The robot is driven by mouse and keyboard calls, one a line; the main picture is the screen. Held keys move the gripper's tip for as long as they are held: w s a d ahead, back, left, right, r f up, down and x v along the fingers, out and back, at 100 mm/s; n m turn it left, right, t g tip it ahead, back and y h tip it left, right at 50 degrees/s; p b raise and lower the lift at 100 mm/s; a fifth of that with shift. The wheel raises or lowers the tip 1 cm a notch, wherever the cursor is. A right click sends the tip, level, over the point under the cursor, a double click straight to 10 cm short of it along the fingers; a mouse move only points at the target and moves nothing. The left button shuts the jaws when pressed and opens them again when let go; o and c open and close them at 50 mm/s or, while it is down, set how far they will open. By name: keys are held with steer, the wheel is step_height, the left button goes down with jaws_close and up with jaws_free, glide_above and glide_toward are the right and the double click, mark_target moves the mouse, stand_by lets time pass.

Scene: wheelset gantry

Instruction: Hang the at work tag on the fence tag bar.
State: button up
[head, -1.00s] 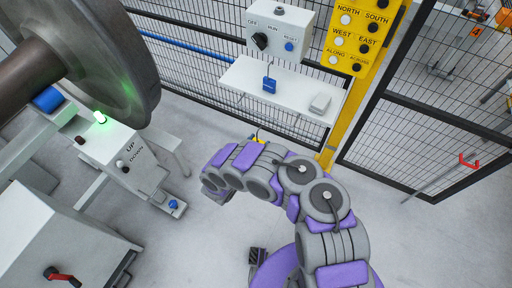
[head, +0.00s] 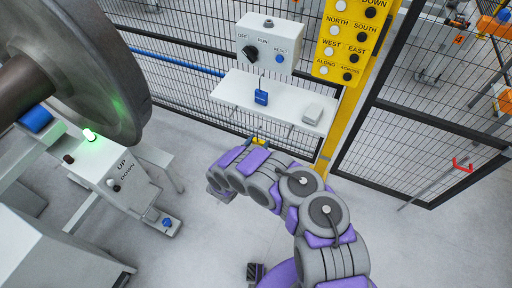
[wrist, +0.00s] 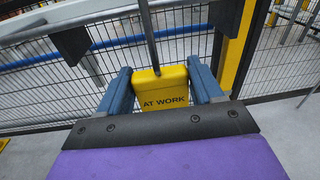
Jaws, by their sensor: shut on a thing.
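The at work tag is a yellow block lettered AT WORK (wrist: 165,92), held upright in the wrist view. My gripper (wrist: 162,82) is shut on it, with one blue finger on each side. A thin grey rod rises from the tag's top out of the picture. In the head view my gripper (head: 247,145) is low in front of the fence, below the shelf, and only a little yellow shows there. A blue rail (head: 178,65) runs along the mesh fence and also shows in the wrist view (wrist: 40,60). I cannot tell whether it is the tag bar.
A yellow post carries a button panel (head: 343,42). A wheelset (head: 85,70) and UP/DOWN box (head: 125,185) stand left.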

steer(key=shift+x, duration=1.05)
steer(key=shift+w+f+b, duration=0.1)
steer(key=shift+f+b, duration=0.75)
steer(key=shift+b, duration=0.35)
steer(key=o, duration=1.1)
steer(key=shift+d, duration=0.1)
steer(key=p+v, duration=0.4)
steer(key=v, duration=1.3)
